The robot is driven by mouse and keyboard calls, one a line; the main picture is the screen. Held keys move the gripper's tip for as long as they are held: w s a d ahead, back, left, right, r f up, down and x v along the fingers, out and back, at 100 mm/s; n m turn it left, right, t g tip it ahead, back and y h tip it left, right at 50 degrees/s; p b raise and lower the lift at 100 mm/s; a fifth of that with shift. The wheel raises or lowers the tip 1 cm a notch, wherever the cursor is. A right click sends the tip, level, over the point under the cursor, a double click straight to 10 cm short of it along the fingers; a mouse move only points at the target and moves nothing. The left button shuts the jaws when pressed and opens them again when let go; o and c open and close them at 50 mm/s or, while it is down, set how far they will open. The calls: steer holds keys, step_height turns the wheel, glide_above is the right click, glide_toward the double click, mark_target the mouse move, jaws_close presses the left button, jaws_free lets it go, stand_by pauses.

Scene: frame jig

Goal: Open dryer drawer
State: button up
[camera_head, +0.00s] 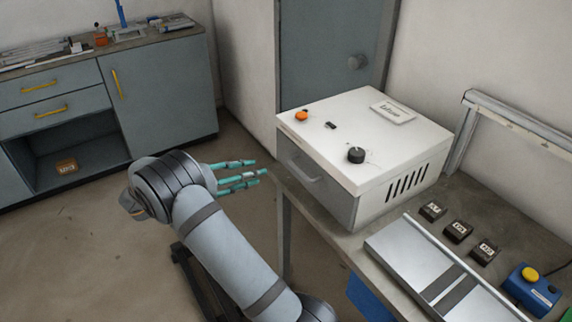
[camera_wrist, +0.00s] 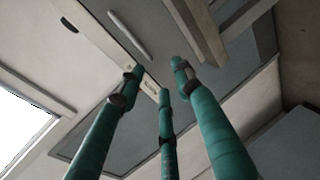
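The dryer (camera_head: 365,135) is a white box on the workbench, with an orange button and a black knob on top. Its grey drawer front (camera_head: 336,196) faces left and looks flush with the body. A pale bar handle (camera_head: 304,171) runs across the drawer front; it also shows in the wrist view (camera_wrist: 128,35). My gripper (camera_head: 255,173) has teal fingers, spread apart with nothing between them. It is just left of the handle, pointing toward the drawer front. In the wrist view the fingertips (camera_wrist: 158,80) appear apart from the handle.
The workbench (camera_head: 405,210) carries several small dark blocks (camera_head: 458,231), a grey metal plate (camera_head: 420,262) and a blue device (camera_head: 532,290). A grey cabinet (camera_head: 160,90) stands at the back left. The floor (camera_head: 90,240) left of the bench is open.

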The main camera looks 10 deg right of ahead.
mark_target(294, 165)
steer(key=shift+m+g+h, duration=0.5)
steer(key=shift+m+h, duration=0.1)
steer(key=shift+m, duration=0.3)
steer(key=d, duration=0.3)
steer(key=w+d+p, duration=0.1)
steer(key=d, duration=0.7)
steer(key=shift+w+f+p, duration=0.15)
steer(key=shift+f+p, duration=0.1)
steer(key=shift+p, duration=0.15)
steer(key=c, duration=0.3)
jaws_close()
